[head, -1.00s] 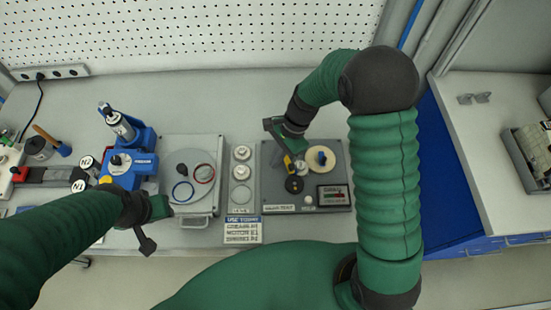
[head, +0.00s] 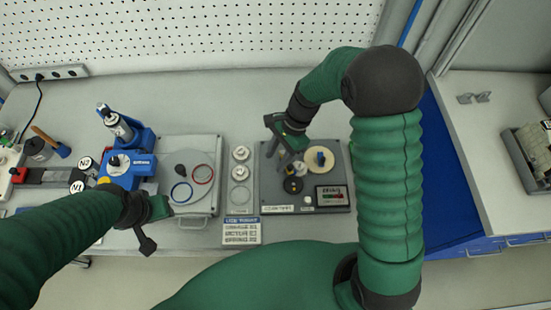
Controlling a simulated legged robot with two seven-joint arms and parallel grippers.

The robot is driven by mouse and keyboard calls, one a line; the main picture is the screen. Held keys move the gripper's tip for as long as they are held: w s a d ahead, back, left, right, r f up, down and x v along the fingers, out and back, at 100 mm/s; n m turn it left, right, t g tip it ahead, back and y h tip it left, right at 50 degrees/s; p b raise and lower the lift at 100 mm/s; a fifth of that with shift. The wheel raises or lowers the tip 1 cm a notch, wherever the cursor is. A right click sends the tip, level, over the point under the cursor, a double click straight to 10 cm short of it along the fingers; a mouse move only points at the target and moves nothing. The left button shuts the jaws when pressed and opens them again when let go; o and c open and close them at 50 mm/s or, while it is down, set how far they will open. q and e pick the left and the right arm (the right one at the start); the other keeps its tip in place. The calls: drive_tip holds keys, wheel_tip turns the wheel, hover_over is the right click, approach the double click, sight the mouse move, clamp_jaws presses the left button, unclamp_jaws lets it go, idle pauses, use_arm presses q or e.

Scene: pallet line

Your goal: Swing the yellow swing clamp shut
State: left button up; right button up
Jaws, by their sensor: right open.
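The yellow swing clamp shows only as a small yellow piece (head: 299,169) on the grey fixture plate (head: 268,190). My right gripper (head: 289,158) is open and points down over the plate's upper left part, close beside the yellow piece. Its fingers hide part of the clamp, and I cannot tell whether they touch it. My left gripper (head: 151,228) hangs at the bench's front edge, away from the clamp; its jaw opening is unclear.
Left of the fixture are a strip with pale round parts (head: 240,205) and a grey plate with red and blue rings (head: 206,204). A blue device (head: 140,165) stands further left. A display (head: 331,195) sits at the fixture's front right. The bench behind is clear.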

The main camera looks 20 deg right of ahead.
drive_tip(key=v, duration=1.5)
drive_tip(key=shift+r, duration=0.3)
drive_tip(key=shift+a, duration=0.1)
